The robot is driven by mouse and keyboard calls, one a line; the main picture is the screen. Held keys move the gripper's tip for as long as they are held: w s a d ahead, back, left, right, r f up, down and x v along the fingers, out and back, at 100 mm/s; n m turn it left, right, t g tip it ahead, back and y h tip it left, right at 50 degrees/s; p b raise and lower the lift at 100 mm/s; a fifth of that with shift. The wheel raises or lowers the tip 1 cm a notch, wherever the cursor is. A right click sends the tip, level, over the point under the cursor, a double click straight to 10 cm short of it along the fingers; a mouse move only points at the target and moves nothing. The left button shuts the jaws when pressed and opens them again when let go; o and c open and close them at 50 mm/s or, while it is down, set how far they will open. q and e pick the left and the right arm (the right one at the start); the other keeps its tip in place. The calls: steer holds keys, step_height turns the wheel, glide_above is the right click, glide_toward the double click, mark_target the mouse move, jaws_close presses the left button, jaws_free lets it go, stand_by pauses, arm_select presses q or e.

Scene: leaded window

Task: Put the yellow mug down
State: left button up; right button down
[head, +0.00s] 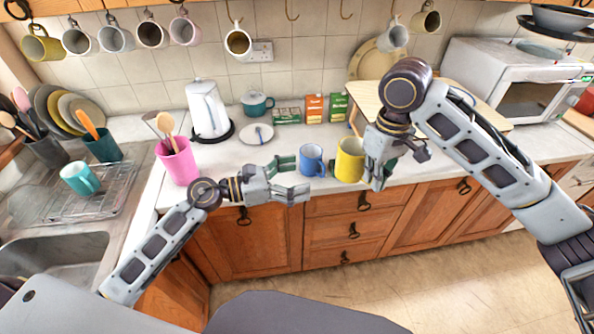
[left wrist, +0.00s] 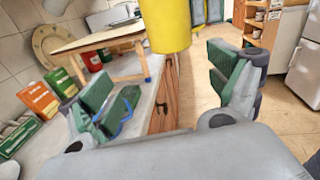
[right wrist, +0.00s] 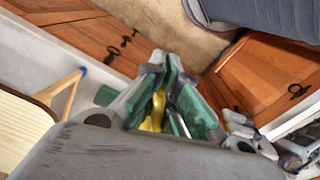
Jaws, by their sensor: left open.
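The yellow mug (head: 349,160) is upright near the counter's front edge in the head view. It also shows at the top of the left wrist view (left wrist: 166,24). My right gripper (head: 377,178) is at its right side; in the right wrist view its fingers (right wrist: 166,105) are closed around a yellow part, seemingly the handle. Whether the mug's base touches the counter is unclear. My left gripper (head: 300,178) is open and empty at the counter's front edge, left of the yellow mug. The blue mug (head: 312,160) stands close to its fingertips.
A wooden stand (head: 447,97) is behind my right arm. Several mugs hang above. Some counter (head: 235,160) is bare behind my left gripper.

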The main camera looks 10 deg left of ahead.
mark_target(338, 164)
arm_select(q)
steer(key=r, duration=0.1)
steer(key=s+r+m+h, duration=0.1)
steer(key=r, duration=0.1)
steer(key=shift+s+d+r+m+g, duration=0.2)
steer(key=shift+m+g, duration=0.1)
steer(key=shift+g, duration=0.1)
steer(key=shift+w+d, duration=0.1)
steer(key=shift+d, duration=0.1)
steer(key=shift+x, duration=5.8)
steer(key=shift+f, duration=0.1)
